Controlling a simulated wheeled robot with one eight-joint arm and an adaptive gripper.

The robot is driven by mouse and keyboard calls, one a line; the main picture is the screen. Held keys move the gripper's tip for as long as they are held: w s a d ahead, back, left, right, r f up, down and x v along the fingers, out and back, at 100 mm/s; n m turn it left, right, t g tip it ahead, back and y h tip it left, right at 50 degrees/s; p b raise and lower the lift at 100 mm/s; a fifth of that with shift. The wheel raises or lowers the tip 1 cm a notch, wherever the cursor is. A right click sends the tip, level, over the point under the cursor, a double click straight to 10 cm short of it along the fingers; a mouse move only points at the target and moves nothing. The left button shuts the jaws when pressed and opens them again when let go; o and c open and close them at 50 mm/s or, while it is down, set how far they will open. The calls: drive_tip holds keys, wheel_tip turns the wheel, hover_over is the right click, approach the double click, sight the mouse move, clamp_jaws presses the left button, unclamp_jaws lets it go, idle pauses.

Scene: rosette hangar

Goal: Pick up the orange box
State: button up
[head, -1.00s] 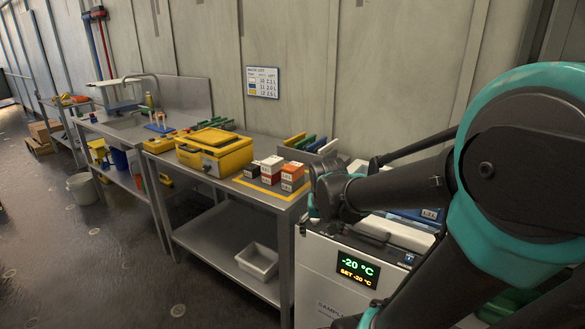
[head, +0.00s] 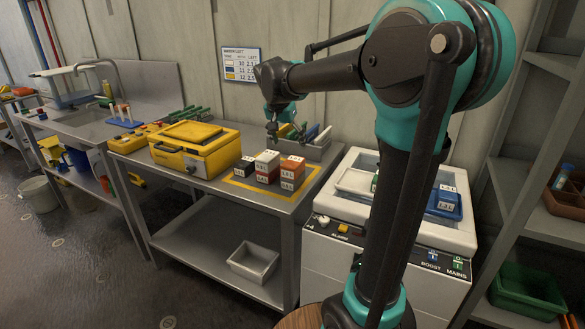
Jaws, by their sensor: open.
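The orange box (head: 292,164) has a white label and sits on top of a grey box (head: 288,183) at the right of a small cluster on the steel bench. A white-topped box (head: 267,160) on a red box (head: 265,177) stands left of it, with a dark box (head: 245,166) further left. My gripper (head: 279,130) hangs above and behind the cluster, open and empty, apart from the orange box. Its fingers overlap the coloured items behind, so their exact height is hard to judge.
A yellow case (head: 195,149) stands left of the boxes. A grey rack (head: 313,150) with coloured upright items is behind them. A white freezer unit (head: 385,262) is to the right. A white tub (head: 254,262) sits on the lower shelf.

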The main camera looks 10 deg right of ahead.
sight(292, 162)
drive_tip(key=x, duration=0.7)
drive_tip(key=shift+x, duration=2.55)
drive_tip(key=shift+w+a, duration=0.1)
drive_tip(key=shift+a, duration=0.1)
drive_tip(key=c, duration=1.3)
